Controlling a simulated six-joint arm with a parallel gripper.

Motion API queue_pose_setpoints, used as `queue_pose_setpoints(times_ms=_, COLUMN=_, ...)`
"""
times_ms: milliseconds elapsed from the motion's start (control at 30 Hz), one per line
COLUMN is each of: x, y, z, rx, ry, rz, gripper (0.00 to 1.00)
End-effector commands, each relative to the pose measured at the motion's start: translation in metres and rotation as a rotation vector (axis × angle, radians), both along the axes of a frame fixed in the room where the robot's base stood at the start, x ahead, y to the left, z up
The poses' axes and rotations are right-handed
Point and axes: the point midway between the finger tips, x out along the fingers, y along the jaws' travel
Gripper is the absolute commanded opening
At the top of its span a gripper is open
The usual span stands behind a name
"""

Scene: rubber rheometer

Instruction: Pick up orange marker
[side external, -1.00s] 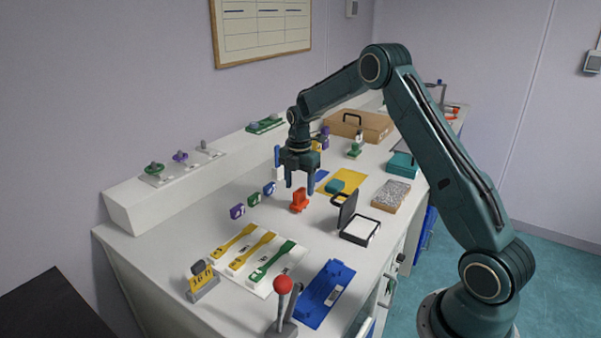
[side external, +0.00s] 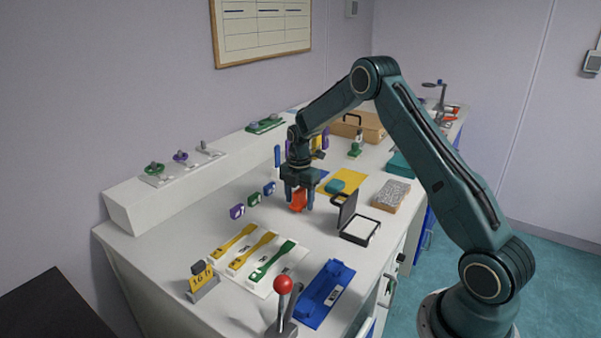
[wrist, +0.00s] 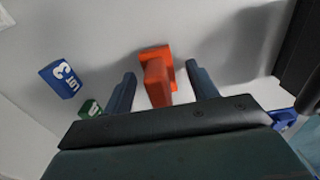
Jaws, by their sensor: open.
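The orange marker (side external: 299,200) stands on the white bench top, a small block with an upright part. My gripper (side external: 299,201) is lowered over it, with a finger on either side. In the wrist view the orange marker (wrist: 157,75) shows between the two fingertips of my gripper (wrist: 163,78). The jaws are open, and a gap shows between the marker and each finger. Part of the marker is hidden behind the fingers in the side view.
Purple (side external: 237,211), green and blue (side external: 269,188) numbered markers stand to the left. An open black case (side external: 360,229) stands close to the right. A white board with yellow and green pieces (side external: 262,259) and a blue tray (side external: 326,294) lie in front.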

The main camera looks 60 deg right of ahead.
Motion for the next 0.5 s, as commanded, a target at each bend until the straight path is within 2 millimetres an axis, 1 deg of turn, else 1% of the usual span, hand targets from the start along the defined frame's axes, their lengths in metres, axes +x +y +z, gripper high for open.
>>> queue_pose_setpoints(times_ms=167, x=0.0001, y=0.0000, z=0.0003, rx=0.000, ry=0.000, rz=0.000, gripper=0.58)
queue_pose_setpoints(times_ms=267, x=0.0001, y=0.0000, z=0.0004, rx=0.000, ry=0.000, rz=0.000, gripper=0.41)
queue_pose_setpoints(times_ms=300, x=0.0001, y=0.0000, z=0.0004, rx=0.000, ry=0.000, rz=0.000, gripper=0.33)
queue_pose_setpoints(times_ms=433, x=0.0001, y=0.0000, z=0.0004, rx=0.000, ry=0.000, rz=0.000, gripper=0.07)
queue_pose_setpoints(times_ms=500, x=0.0002, y=-0.0001, z=0.0007, rx=0.000, ry=-0.001, rz=0.000, gripper=0.07)
